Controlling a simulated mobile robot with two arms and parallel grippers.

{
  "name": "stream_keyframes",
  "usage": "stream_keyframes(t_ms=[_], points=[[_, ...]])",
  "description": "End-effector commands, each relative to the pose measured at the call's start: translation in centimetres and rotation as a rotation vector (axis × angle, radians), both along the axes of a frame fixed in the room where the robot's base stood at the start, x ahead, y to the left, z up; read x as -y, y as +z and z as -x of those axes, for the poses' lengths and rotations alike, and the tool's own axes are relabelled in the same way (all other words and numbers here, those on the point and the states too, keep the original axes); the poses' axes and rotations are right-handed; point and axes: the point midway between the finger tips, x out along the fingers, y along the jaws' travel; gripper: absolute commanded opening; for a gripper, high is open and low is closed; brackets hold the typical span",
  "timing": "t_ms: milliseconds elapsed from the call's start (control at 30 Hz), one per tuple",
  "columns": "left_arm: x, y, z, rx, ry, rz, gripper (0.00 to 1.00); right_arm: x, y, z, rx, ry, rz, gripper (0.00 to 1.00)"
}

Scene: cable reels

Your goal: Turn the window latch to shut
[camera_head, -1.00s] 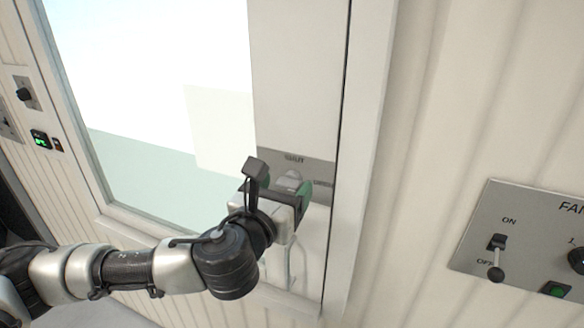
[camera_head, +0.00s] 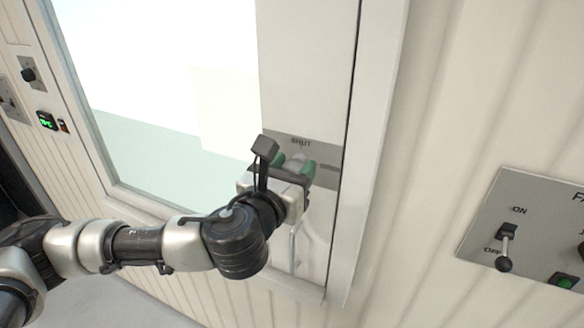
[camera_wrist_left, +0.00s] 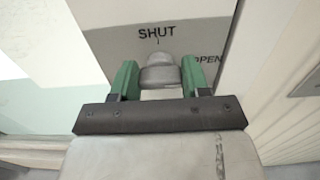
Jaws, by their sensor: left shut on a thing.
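The window latch (camera_head: 296,160) is a grey knob on a grey plate (camera_head: 326,158) fixed to the white window frame. The plate carries the words SHUT and OPEN. My left gripper (camera_head: 294,165) is shut on the latch, with one green fingertip on each side. In the left wrist view the latch (camera_wrist_left: 160,72) sits between the green fingers (camera_wrist_left: 159,80), just below the SHUT mark; OPEN lies to the right, partly covered by a finger. The lower part of the latch is hidden by the gripper. My right gripper is out of view.
A pale upright handle (camera_head: 293,247) is on the frame below my gripper. The window pane (camera_head: 170,110) is to the left. A fan panel (camera_head: 487,238) with a toggle switch (camera_head: 506,248) is on the right wall. A small green display (camera_head: 46,120) is at far left.

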Motion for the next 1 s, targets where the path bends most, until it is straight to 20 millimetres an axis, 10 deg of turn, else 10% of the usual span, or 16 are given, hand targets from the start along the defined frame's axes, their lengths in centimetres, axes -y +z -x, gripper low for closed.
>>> stream_keyframes(t_ms=[1000], points=[[-0.3, -0.3, -0.1, -0.260, 0.001, 0.709, 0.23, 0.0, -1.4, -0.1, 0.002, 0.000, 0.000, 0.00]])
